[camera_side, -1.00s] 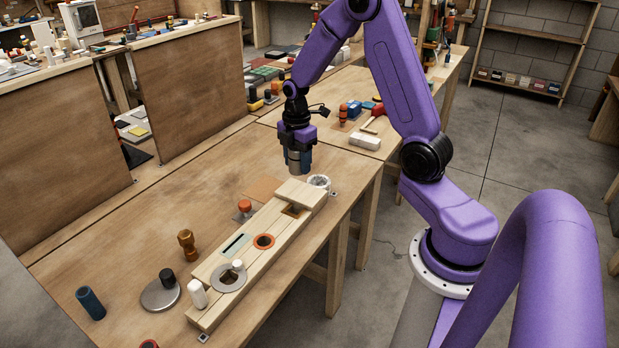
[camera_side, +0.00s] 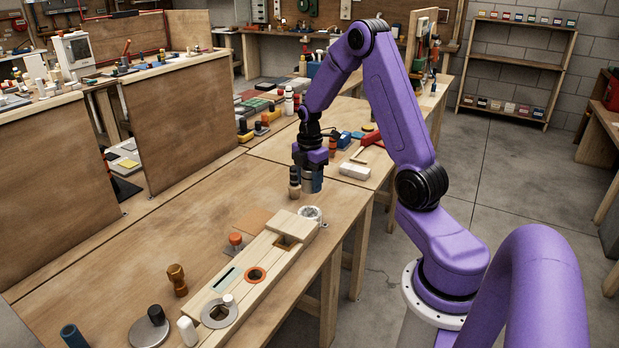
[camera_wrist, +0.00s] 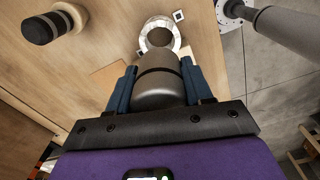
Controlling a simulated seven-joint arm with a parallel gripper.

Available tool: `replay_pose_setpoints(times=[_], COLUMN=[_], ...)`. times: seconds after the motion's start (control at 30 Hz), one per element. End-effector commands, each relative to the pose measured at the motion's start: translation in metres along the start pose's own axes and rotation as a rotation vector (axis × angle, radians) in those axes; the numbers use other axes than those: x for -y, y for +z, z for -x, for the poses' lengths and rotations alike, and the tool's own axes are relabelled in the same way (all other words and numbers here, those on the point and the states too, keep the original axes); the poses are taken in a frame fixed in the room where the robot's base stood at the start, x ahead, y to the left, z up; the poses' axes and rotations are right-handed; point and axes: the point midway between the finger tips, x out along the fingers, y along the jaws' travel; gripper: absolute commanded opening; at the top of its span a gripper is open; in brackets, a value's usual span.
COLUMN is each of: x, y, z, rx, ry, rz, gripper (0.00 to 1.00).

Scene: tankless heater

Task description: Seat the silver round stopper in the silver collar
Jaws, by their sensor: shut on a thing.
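My gripper (camera_side: 312,182) is shut on the silver round stopper, a grey metal cylinder with a dark groove around it. In the wrist view the stopper (camera_wrist: 158,88) sits between the two blue fingers (camera_wrist: 157,88). The silver collar (camera_side: 310,213) is a shiny open ring at the far end of the pale wooden block. In the wrist view the collar (camera_wrist: 168,22) lies just beyond the stopper's end, which overlaps its near rim in the picture. The stopper is above the table and outside the collar. Its exact height is unclear.
A dark striped cylinder (camera_wrist: 50,27) stands on the table close to my gripper. The wooden block (camera_side: 262,278) carries an orange ring (camera_side: 255,274) and a grey ring (camera_side: 219,314). An orange-topped peg (camera_side: 235,240) stands beside it.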

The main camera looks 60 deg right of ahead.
Motion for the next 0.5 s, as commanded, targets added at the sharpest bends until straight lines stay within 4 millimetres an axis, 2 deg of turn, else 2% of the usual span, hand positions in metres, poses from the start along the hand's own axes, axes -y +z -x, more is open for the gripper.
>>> replay_pose_setpoints(times=[0.3, 0.5], x=[0.0, 0.0], y=[0.0, 0.0], z=[-0.026, -0.037], rx=[0.0, 0.0], ry=[-0.001, 0.0], rz=[0.0, 0.0], gripper=[0.07, 0.07])
